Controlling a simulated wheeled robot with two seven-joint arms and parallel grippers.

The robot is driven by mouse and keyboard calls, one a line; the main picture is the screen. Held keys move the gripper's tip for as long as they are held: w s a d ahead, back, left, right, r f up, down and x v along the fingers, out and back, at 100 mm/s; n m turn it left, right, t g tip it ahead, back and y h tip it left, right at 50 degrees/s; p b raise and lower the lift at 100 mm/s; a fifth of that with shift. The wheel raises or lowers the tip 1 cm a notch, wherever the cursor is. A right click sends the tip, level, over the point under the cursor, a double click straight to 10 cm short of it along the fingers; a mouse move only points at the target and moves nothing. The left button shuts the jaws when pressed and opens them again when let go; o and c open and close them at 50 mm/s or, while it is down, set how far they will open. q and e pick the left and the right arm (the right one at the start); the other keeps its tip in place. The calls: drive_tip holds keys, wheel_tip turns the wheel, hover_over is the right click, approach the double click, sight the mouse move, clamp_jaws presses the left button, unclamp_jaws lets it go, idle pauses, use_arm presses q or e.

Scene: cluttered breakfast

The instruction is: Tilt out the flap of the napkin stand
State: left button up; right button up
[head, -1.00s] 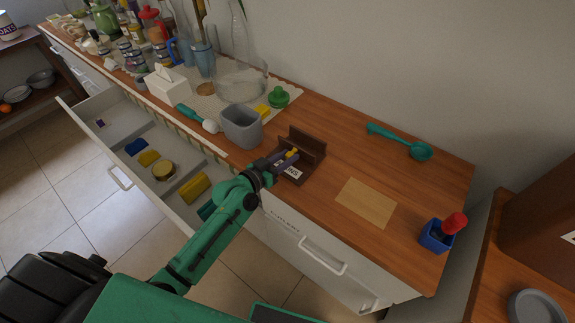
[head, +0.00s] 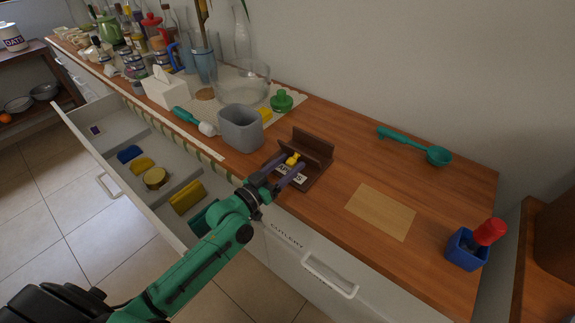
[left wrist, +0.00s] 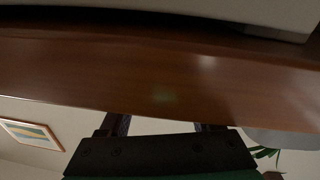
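The napkin stand (head: 317,150) is a dark brown wooden holder on the counter, with an upright back board. Its front flap, with a white lettered label (head: 290,174) and a yellow knob (head: 293,159), leans out from the back board toward the counter's front edge. My left gripper (head: 292,164) is open, one finger on each side of the knob, with a gap between. The fingers hide part of the flap and label. In the left wrist view the two dark fingers (left wrist: 163,124) stand apart before a brown wooden surface. My right gripper is not in view.
A grey bin (head: 240,129) stands just left of the stand. An open drawer (head: 150,178) juts out at the left below the counter.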

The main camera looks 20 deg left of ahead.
use_arm(q)
drive_tip(key=r+v, duration=0.1)
drive_tip(key=v, duration=1.3)
drive_tip(key=shift+s+f+b, duration=0.25)
drive_tip(key=shift+f+b, duration=0.15)
drive_tip(key=shift+f, duration=0.05)
drive_tip(key=shift+a, duration=0.15)
